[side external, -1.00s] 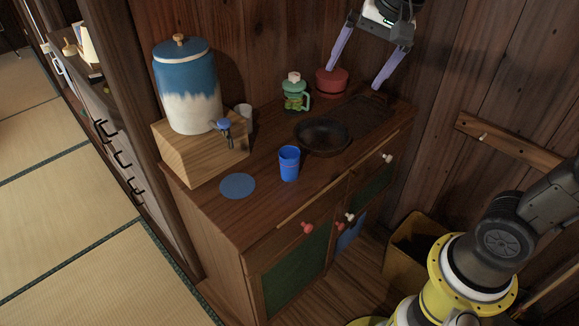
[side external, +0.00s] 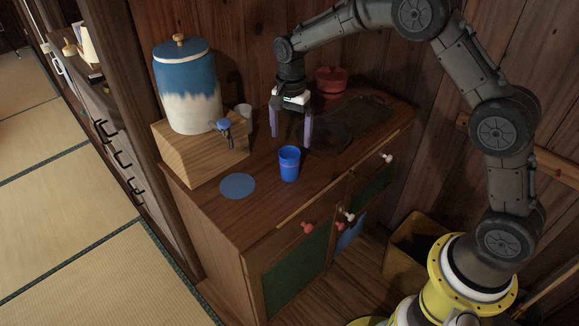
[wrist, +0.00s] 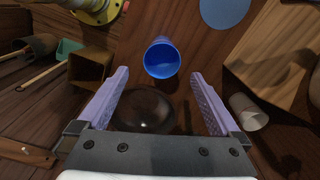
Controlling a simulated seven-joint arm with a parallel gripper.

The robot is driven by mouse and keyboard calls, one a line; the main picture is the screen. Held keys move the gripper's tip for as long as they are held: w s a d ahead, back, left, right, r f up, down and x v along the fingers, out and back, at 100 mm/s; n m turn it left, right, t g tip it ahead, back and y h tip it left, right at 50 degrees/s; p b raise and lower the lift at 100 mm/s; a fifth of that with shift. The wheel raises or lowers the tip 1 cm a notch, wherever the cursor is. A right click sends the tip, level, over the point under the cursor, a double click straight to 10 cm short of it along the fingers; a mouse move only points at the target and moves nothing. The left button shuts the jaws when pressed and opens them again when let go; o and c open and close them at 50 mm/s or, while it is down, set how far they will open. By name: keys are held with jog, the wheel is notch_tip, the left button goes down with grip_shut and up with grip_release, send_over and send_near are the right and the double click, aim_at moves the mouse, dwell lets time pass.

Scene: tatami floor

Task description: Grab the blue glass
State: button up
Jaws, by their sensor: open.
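The blue glass (side external: 289,163) stands upright on the wooden cabinet top, near its front edge, right of a flat blue disc. In the wrist view the blue glass (wrist: 162,58) is seen from above, open mouth towards me, just beyond the fingertips and roughly centred between them. My gripper (side external: 291,141) is open and empty, its two purple fingers pointing down just behind the glass. In the wrist view my gripper (wrist: 160,75) has its fingers spread wide, with nothing between them but the counter and a dark bowl below.
The blue disc (side external: 237,186) lies left of the glass. A blue-and-white dispenser (side external: 188,90) stands on a wooden block (side external: 195,150) with a pale cup (side external: 244,110) beside it. The dark bowl (side external: 329,139) and a red pot (side external: 331,80) are behind to the right.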

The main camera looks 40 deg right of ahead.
aim_at(289, 161)
notch_tip(289, 161, down, 10)
jog(key=shift+w+a+f, duration=0.1)
dwell(0.4)
jog(key=c, duration=1.5)
